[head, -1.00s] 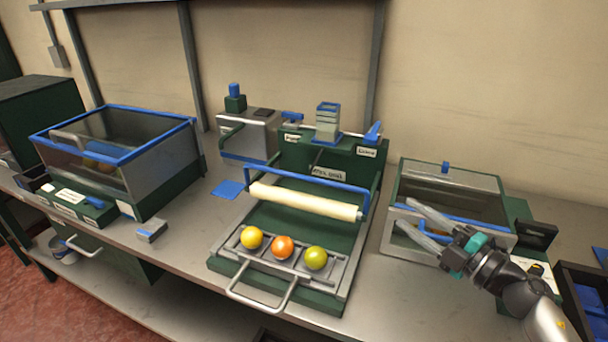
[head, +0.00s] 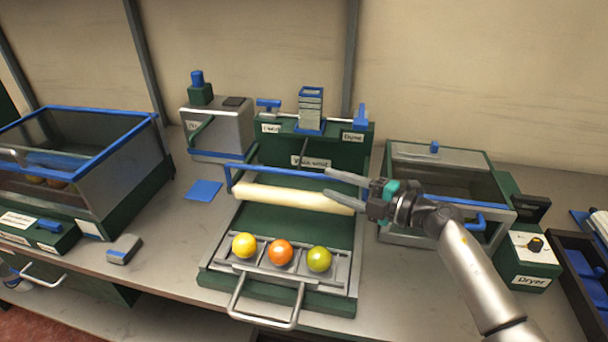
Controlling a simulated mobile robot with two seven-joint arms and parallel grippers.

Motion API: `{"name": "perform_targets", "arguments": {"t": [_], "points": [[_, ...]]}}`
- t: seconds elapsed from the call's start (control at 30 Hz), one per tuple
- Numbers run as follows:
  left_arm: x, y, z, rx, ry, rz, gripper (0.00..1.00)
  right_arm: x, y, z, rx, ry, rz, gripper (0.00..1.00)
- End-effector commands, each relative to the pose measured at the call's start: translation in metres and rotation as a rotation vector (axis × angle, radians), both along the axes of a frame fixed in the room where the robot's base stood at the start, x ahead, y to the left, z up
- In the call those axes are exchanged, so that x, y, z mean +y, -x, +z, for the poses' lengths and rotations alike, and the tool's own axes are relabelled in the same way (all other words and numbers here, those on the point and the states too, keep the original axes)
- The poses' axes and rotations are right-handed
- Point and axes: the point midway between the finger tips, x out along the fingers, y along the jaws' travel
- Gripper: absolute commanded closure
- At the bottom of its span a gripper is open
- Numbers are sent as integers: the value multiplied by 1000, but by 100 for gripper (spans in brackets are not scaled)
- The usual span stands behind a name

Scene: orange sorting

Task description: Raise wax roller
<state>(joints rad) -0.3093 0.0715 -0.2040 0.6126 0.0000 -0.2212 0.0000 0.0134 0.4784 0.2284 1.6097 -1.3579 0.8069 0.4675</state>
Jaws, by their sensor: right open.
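The cream wax roller (head: 280,196) lies across the green wax unit (head: 285,222), under a blue bar handle (head: 262,173). The roller appears low over the unit's bed, behind the fruit. My right gripper (head: 342,187) is open, its two fingers pointing left. In the picture its fingers overlap the right ends of the blue bar and the roller. I cannot tell if they touch either one. The left gripper does not show.
Yellow (head: 244,245), orange (head: 281,252) and green (head: 319,259) fruits sit in a tray with a front handle (head: 266,318). A lidded glass bin (head: 440,172) and a dryer box (head: 528,262) stand right. A blue-rimmed tank (head: 120,180) stands left.

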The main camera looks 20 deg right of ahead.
Motion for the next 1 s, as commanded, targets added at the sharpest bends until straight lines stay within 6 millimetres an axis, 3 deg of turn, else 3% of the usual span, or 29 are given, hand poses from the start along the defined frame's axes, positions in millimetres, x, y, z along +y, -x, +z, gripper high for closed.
{"name": "perform_targets", "arguments": {"t": [0.3,0.5,0.9,1.0], "points": [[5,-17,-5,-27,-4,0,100,30,-45,-4,-2,-3,0,53],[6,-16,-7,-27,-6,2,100,41,-62,-5,-1,-3,0,53],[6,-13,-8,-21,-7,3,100,45,-67,-6,0,0,0,53],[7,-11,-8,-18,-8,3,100,45,-67,-6,0,0,0,62]]}}
